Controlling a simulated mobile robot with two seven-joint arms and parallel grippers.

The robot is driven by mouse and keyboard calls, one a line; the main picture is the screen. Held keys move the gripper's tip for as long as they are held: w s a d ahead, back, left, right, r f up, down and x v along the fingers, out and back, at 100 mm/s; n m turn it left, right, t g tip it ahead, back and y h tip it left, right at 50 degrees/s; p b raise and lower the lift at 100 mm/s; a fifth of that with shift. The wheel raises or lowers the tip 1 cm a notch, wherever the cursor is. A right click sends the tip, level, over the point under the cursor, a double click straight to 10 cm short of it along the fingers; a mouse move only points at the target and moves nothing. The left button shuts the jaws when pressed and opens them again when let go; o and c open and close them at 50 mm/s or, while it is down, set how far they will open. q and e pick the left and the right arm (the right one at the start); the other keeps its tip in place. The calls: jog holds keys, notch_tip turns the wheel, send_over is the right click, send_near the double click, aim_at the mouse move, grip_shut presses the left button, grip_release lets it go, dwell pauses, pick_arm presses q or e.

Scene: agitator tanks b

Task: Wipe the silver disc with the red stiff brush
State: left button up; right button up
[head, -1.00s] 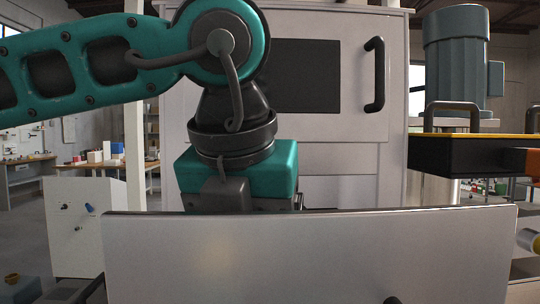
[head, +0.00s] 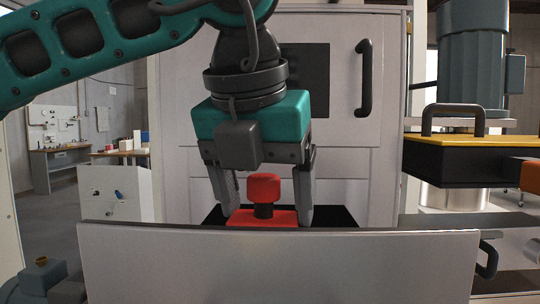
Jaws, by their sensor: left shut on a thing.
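A red brush (head: 263,187) with a rounded knob, dark neck and wide red block shows in the head view behind the top edge of a light metal panel. My left gripper (head: 268,212) points down from above, one finger on each side of the brush, and is shut on it. The panel's edge hides the brush's underside and the fingertips' lower ends. I cannot make out a silver disc in this view. My right gripper is not in view.
The grey panel (head: 270,268) stands across the front. At right, a black box with a yellow top (head: 462,158) sits above a shiny metal cylinder (head: 455,196).

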pick_arm(q)
jog(key=shift+r+p, duration=0.6)
jog(key=shift+r, duration=0.7)
jog(key=shift+a, duration=0.1)
